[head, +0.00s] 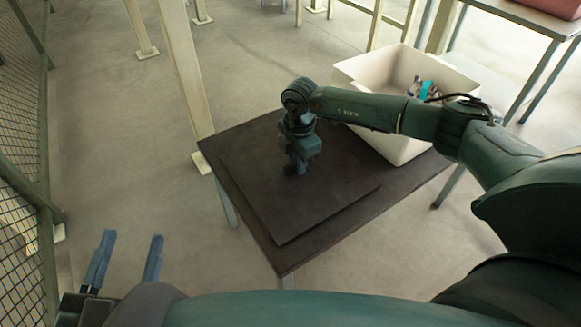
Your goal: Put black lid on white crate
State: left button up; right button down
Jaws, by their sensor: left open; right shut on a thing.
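The black lid (310,205) is a flat dark panel on the left part of a dark table. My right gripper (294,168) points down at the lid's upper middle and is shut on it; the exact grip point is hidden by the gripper. The white crate (360,75) stands open on the table to the right of the lid, behind my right arm. Several small items, one turquoise, show inside it. My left gripper (127,262) is open and empty at the lower left, away from the table.
The dark table (420,172) has thin legs, with a narrow bare strip at its front edge. A beige post (184,75) stands beside its far left corner. A mesh fence (22,130) runs along the left. Another table (535,18) is at the upper right. Open floor lies left of the table.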

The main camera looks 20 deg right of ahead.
jog(key=shift+s, duration=0.1)
jog(key=shift+r+p, duration=2.85)
jog(key=shift+r, duration=0.1)
